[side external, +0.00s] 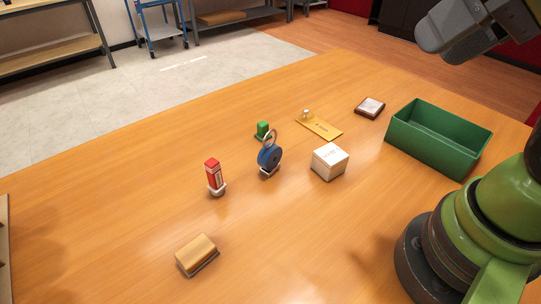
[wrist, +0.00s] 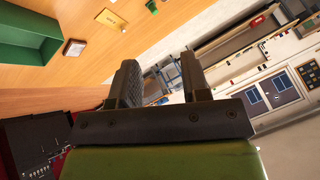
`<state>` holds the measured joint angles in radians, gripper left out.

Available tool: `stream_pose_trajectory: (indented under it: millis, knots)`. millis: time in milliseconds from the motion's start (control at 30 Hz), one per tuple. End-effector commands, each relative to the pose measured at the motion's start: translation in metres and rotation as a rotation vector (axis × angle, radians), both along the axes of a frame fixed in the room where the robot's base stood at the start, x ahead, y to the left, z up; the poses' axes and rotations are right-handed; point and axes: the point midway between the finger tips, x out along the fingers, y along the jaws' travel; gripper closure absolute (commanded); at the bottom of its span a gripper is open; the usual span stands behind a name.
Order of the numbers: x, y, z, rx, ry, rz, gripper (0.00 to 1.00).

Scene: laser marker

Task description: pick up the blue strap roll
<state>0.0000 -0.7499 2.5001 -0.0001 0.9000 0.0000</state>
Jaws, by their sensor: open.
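The blue strap roll (side external: 269,157) stands upright on a small pale holder on the wooden table, near the middle of the side view. A tan loop sticks up from its top. I cannot make out the roll in the wrist view. My gripper (wrist: 160,80) is open and empty in the wrist view, with its two dark fingers apart. It is raised, tilted and far from the roll, pointing towards the room beyond the table.
Around the roll stand a red item (side external: 214,175), a green block (side external: 263,130), a white box (side external: 329,162) and a yellow plate (side external: 323,126). A square coaster-like piece (side external: 370,107) and a green bin (side external: 424,150) are right. A wooden-topped block (side external: 196,252) lies in front. The table's left front is clear.

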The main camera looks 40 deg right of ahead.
Motion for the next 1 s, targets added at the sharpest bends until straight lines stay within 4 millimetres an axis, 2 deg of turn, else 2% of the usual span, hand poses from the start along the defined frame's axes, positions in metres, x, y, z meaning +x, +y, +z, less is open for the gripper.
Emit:
stream_pose_trajectory:
  millis: [100,200,467,567,667,800,1000]
  knots:
    - [0.0,0.0,0.0,0.0,0.0,0.0,0.57]
    - [0.0,0.0,0.0,0.0,0.0,0.0,0.42]
    - [0.001,0.0,0.0,0.001,0.003,-0.001,0.42]
    - [0.008,0.0,0.002,0.008,0.036,-0.017,0.42]
    - [0.025,0.001,0.005,0.018,0.106,-0.06,0.42]
    - [0.063,0.006,0.004,0.022,0.243,-0.168,0.42]
    - [0.122,0.02,-0.019,-0.019,0.398,-0.359,0.42]
